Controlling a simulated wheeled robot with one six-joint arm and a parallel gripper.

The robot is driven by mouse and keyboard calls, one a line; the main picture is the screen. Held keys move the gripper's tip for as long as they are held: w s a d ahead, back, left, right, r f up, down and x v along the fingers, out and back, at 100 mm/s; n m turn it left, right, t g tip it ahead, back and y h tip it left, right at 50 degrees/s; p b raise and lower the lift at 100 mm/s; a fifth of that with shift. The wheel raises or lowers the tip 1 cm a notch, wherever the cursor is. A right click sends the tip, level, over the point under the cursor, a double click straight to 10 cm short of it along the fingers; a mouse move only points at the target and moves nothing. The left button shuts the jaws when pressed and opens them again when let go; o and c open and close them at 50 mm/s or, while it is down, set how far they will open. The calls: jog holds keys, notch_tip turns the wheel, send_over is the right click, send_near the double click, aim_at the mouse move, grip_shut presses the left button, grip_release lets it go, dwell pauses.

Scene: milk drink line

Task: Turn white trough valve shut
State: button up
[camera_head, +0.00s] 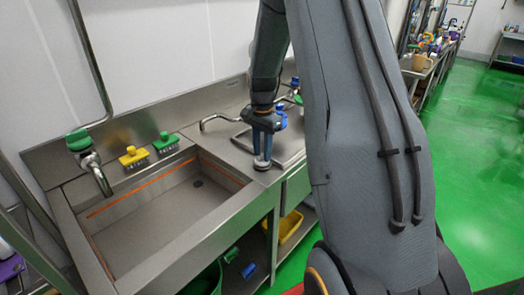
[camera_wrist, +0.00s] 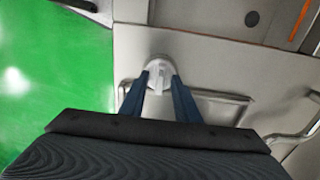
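The white trough valve is a round pale knob (camera_head: 262,164) with a raised ridge, on the steel rim at the trough's near right corner. In the wrist view the white knob (camera_wrist: 160,66) lies between my fingertips, its ridge pointing back towards my palm. My gripper (camera_head: 262,153) points straight down over the knob; its two blue fingers also show in the wrist view (camera_wrist: 160,80). The fingers are apart, one on each side of the ridge, with a gap visible. Whether the fingertips touch the knob's edge I cannot tell.
The empty steel trough (camera_head: 120,262) lies left of my gripper, with a drain hole inside. A smaller basin with a curved tap (camera_head: 220,119) is close behind my gripper.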

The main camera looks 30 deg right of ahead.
aim_at(262, 153)
jog(key=shift+r+b, duration=0.95)
jog(key=shift+r, duration=2.95)
jog(key=s+a+f+n, duration=0.2)
jog(key=s+a+n, duration=0.5)
jog(key=s, duration=0.4)
jog(key=s+a+f+n+t, duration=0.1)
jog(key=s+a+n, duration=0.6)
jog(key=s+a, duration=0.3)
jog(key=shift+s+f, duration=0.35)
jog(key=shift+s, duration=0.35)
